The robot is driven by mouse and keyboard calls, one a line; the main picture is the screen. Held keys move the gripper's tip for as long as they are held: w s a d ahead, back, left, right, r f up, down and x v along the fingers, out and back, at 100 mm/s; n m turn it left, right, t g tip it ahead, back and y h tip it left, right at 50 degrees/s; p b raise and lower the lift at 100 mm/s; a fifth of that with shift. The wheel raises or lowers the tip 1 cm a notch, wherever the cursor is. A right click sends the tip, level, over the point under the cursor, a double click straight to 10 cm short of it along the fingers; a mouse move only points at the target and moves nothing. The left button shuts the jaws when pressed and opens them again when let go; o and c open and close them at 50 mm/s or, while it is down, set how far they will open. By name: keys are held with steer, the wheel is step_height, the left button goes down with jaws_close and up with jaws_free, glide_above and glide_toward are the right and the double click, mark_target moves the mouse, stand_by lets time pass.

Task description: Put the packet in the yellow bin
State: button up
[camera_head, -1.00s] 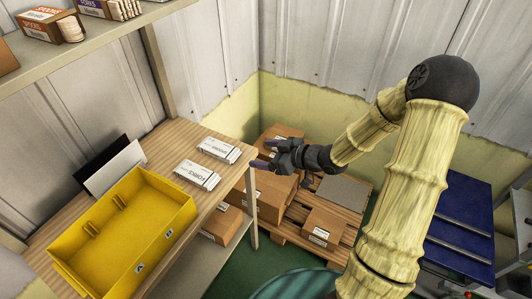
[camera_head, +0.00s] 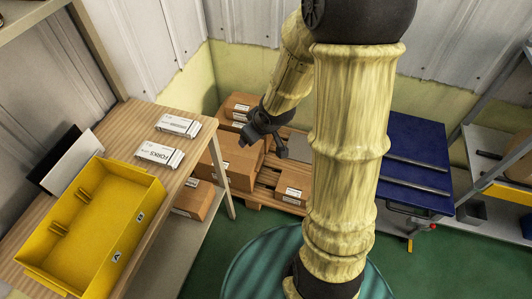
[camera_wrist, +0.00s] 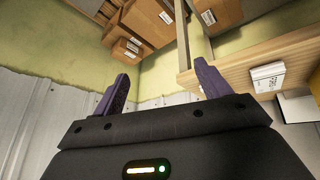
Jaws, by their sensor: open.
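Two white packets lie on the wooden table: one (camera_head: 179,125) further back, and one (camera_head: 160,153) nearer, printed with what reads as FORKS. The yellow bin (camera_head: 138,238) stands left of them on the same table, with two small yellow pieces inside. My gripper (camera_head: 263,146) is open and empty, off the table's right side, above the cardboard boxes and apart from both packets. In the wrist view its purple fingers (camera_wrist: 161,78) are spread wide. A white packet (camera_wrist: 267,77) shows at the right on the table, with a bit of yellow bin (camera_wrist: 298,107) beyond.
Cardboard boxes (camera_head: 238,162) sit on a wooden pallet right of the table. A dark and white panel (camera_head: 73,162) stands behind the bin. A blue cart (camera_head: 420,150) is at the right. A shelf (camera_head: 22,18) overhangs the upper left.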

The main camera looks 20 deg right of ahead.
steer(key=s+r+m+g+h, duration=0.1)
steer(key=s+r+m+g, duration=0.2)
steer(key=s, duration=0.8)
steer(key=shift+s+a+r+m, duration=0.25)
steer(key=shift+a+r+m, duration=0.2)
steer(key=shift+m, duration=0.45)
steer(key=shift+o, duration=0.4)
steer(key=shift+r, duration=0.1)
